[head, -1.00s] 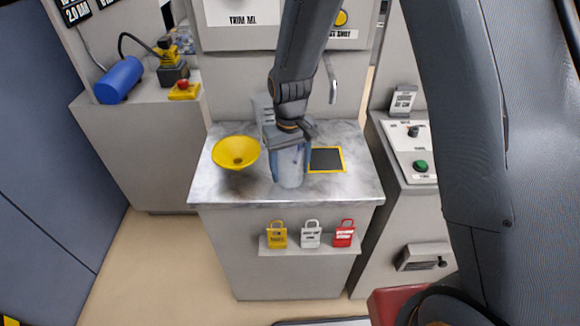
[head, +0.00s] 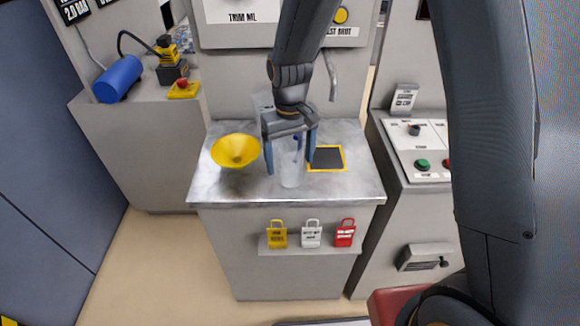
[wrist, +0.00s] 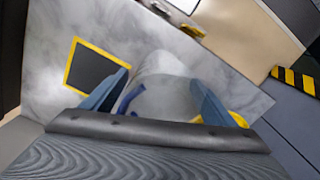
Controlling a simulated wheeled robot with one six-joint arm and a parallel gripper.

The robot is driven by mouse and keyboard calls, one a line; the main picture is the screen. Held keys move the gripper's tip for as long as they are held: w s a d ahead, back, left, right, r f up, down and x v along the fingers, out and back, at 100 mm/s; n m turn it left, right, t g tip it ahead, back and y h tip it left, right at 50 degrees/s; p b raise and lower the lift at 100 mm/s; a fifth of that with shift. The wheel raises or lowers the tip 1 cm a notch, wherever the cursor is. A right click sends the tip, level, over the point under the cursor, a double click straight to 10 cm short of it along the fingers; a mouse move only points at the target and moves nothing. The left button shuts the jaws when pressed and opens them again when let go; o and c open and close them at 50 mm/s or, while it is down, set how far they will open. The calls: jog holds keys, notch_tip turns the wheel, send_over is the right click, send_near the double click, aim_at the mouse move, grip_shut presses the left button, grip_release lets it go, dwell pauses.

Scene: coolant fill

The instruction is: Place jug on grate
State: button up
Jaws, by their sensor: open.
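The jug (head: 292,174) is a pale, translucent container with a blue part near its top. It stands upright on the marbled worktop, just left and in front of the grate, apart from it. The grate (head: 327,158) is a dark square with a yellow border, and it also shows in the wrist view (wrist: 92,69). My gripper (head: 290,165) is open above the jug, with one blue-grey finger on either side of its upper part. In the wrist view the jug (wrist: 163,85) shows between the spread fingers. Whether either finger touches it I cannot tell.
A yellow funnel (head: 235,150) sits on the worktop (head: 225,188) close to the left of my gripper. A control panel (head: 420,150) stands to the right. Several coloured tags hang on the front.

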aim_at(290, 141)
notch_tip(290, 141, up, 8)
jog(key=shift+r+b, duration=0.15)
jog(key=shift+b, duration=0.85)
jog(key=shift+r, duration=0.2)
jog(key=shift+c, duration=1.1)
jog(key=shift+s+r, duration=0.1)
jog(key=shift+r, duration=0.3)
